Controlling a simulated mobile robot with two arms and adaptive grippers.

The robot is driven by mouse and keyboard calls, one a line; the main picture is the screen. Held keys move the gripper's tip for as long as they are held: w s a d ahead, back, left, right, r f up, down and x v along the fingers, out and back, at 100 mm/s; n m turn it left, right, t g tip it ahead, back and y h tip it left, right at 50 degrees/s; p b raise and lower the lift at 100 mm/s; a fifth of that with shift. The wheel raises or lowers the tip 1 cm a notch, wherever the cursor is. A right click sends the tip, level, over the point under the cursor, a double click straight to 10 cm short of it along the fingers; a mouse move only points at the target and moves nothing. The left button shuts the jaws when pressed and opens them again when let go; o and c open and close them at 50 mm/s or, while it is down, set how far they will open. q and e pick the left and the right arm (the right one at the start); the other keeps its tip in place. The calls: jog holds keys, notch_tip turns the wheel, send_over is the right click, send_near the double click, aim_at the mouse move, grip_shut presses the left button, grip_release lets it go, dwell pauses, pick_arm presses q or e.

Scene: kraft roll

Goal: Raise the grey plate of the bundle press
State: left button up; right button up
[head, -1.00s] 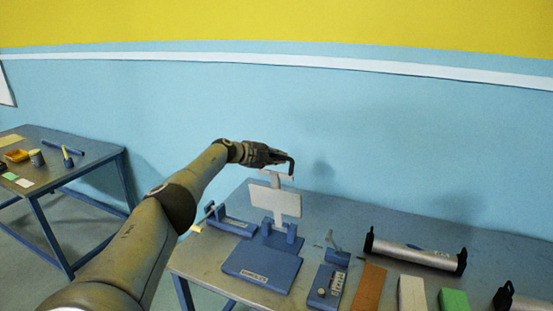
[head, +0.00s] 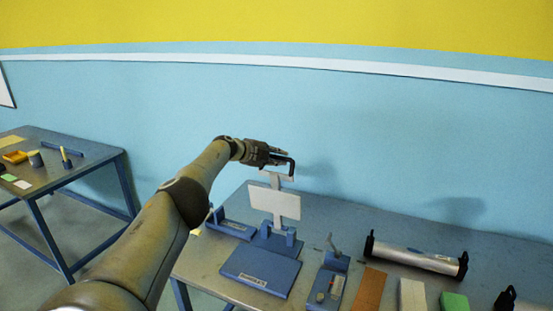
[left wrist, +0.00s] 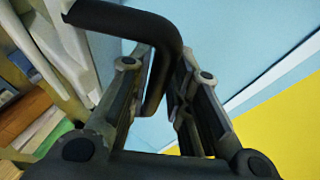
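The bundle press stands on the near table, with a flat blue base (head: 262,270). Its grey plate (head: 274,203) is raised and stands nearly upright above the hinge posts at the back of the base. A black bent handle (head: 291,166) is at the top of the plate's arm. My left gripper (head: 280,157) is at this handle. In the left wrist view the handle (left wrist: 168,42) passes between the two fingers (left wrist: 160,85), which stand a little apart, with a narrow gap beside it. My right gripper is not in view.
A small blue device with a lever (head: 327,285), a brown block (head: 369,289), a white block (head: 411,294) and a green block (head: 454,302) lie right of the press. A silver roll (head: 415,258) lies behind them. Another table (head: 95,160) stands at left.

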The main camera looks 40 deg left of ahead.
pick_arm(q)
jog(key=shift+w, duration=0.1)
dwell(0.3)
jog(key=shift+s+a+r, duration=0.15)
jog(key=shift+s+a, duration=0.05)
jog(key=shift+s, duration=0.2)
jog(key=shift+s+a+r, duration=0.1)
jog(key=shift+s+a, duration=0.05)
jog(key=shift+s, duration=0.25)
jog(key=shift+v, duration=0.75)
jog(key=v, duration=0.8)
jog(key=shift+s+r, duration=0.25)
jog(key=shift+d, duration=0.1)
